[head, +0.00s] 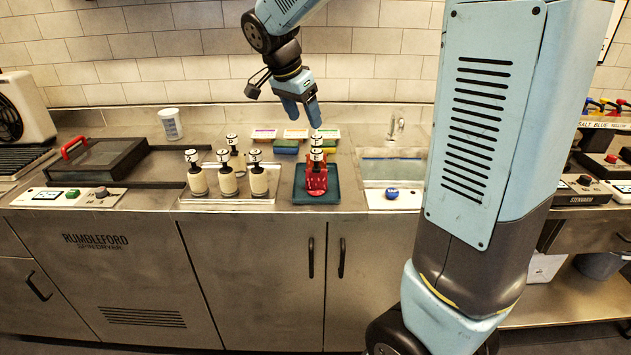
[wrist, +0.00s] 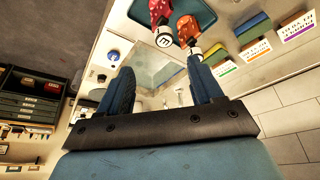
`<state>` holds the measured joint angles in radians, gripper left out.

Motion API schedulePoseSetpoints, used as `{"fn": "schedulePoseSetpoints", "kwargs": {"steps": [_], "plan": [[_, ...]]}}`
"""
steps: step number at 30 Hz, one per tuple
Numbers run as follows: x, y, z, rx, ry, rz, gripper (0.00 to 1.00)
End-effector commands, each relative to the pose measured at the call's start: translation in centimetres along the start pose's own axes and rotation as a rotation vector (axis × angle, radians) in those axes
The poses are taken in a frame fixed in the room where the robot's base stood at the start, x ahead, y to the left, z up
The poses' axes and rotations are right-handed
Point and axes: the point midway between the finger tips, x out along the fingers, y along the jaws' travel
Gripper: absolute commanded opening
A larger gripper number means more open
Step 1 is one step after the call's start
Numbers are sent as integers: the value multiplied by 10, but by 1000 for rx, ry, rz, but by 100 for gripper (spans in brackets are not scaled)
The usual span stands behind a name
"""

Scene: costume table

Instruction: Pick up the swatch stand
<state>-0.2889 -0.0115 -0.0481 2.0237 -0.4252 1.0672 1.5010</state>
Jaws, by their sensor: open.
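Stands with black-and-white lettered tops match the swatch stand; I cannot tell which one is meant. A red-draped stand (head: 316,182) is upright on a teal tray (head: 331,196), with other lettered tops close behind it, partly hidden. In the wrist view, a red dotted swatch (wrist: 163,11) and an orange swatch (wrist: 187,25) show at the top, each with a lettered round end. Several cream stands (head: 228,184) are grouped on a clear tray to the left. My gripper (head: 302,117) is open and empty, pointing down above and behind the teal tray, apart from the stands. It also shows in the wrist view (wrist: 160,72).
A sink (head: 392,170) with a blue-topped object (head: 391,192) before it lies right of the teal tray. Coloured blocks and labelled boxes (head: 298,134) stand behind. A white cup (head: 171,124) and a dark lidded machine (head: 96,163) are left.

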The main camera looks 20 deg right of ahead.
Motion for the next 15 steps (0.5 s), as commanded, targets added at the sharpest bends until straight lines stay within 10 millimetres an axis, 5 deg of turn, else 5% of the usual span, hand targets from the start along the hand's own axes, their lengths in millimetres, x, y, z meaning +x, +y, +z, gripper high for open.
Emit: {"fn": "schedulePoseSetpoints", "kwargs": {"steps": [5, 15], "plan": [[10, -9, 0, 31, 11, 11, 66], [66, -7, 0, 31, 10, 13, 66]]}}
